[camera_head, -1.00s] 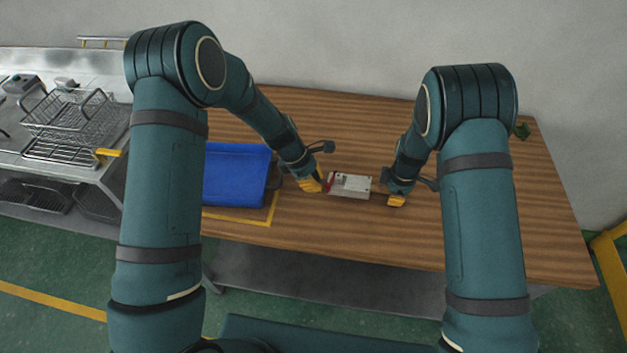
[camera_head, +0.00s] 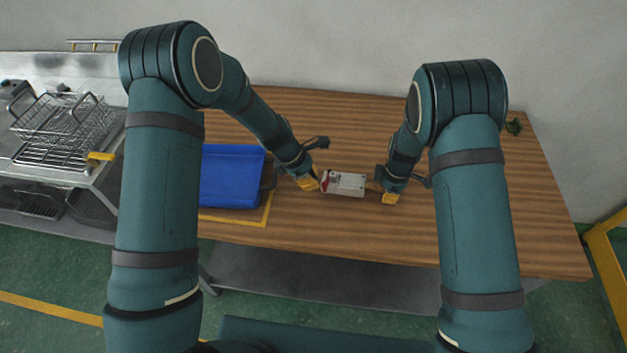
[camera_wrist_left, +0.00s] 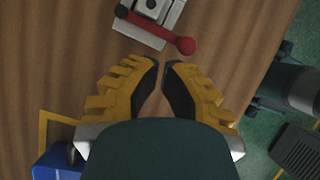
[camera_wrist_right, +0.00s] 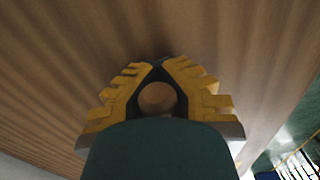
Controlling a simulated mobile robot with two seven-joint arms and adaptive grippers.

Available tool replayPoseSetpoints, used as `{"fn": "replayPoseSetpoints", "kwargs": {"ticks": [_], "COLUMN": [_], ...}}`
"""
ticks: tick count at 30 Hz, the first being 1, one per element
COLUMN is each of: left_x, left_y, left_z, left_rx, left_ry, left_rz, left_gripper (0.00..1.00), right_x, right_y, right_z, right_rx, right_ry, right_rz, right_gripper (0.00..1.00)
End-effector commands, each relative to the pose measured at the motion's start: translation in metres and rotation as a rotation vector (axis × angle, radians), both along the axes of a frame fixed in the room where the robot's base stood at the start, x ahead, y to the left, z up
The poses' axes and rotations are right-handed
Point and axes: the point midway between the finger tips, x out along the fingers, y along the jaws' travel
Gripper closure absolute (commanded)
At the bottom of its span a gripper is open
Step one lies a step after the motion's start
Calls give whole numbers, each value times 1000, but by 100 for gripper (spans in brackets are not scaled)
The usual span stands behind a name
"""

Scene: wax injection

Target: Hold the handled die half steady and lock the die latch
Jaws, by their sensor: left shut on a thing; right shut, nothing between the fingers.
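The die (camera_head: 346,183) is a pale metal block lying on the table between my two grippers. A red lever with a round knob (camera_wrist_left: 186,46) runs along its near edge in the left wrist view, where part of the die (camera_wrist_left: 150,15) shows at the top. My left gripper (camera_head: 313,184) is at the die's left end. Its fingertips (camera_wrist_left: 163,64) are close together just short of the knob; what they grip is not visible. My right gripper (camera_head: 388,203) is right of the die, apart from it. Its fingertips (camera_wrist_right: 158,63) meet, with only table seen between the fingers.
A blue tray (camera_head: 232,203) lies left of my left gripper, by a yellow marking on the wooden table (camera_head: 400,245). A wire basket (camera_head: 62,122) stands on the metal counter at far left.

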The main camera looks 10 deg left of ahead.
Motion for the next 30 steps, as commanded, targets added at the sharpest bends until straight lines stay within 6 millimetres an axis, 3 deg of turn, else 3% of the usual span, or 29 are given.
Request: {"fn": "replayPoseSetpoints", "kwargs": {"ticks": [7, 12, 21, 30], "left_x": [-1, -6, -8, -10], "left_y": [12, 43, 67, 80], "left_z": [-2, -6, 55, 83], "left_rx": [1, 0, 1, 0], "left_ry": [2, 2, -4, 0], "left_rz": [4, 6, 1, 0], "left_gripper": [100, 100, 100, 100], "right_x": [0, 0, 0, 0], "right_y": [0, -1, -1, 0], "right_z": [0, 0, 0, 0], "right_rx": [0, 0, 0, 0], "right_ry": [-1, -1, -1, -1], "right_rz": [0, -1, -1, 0], "right_gripper": [100, 100, 100, 100]}}
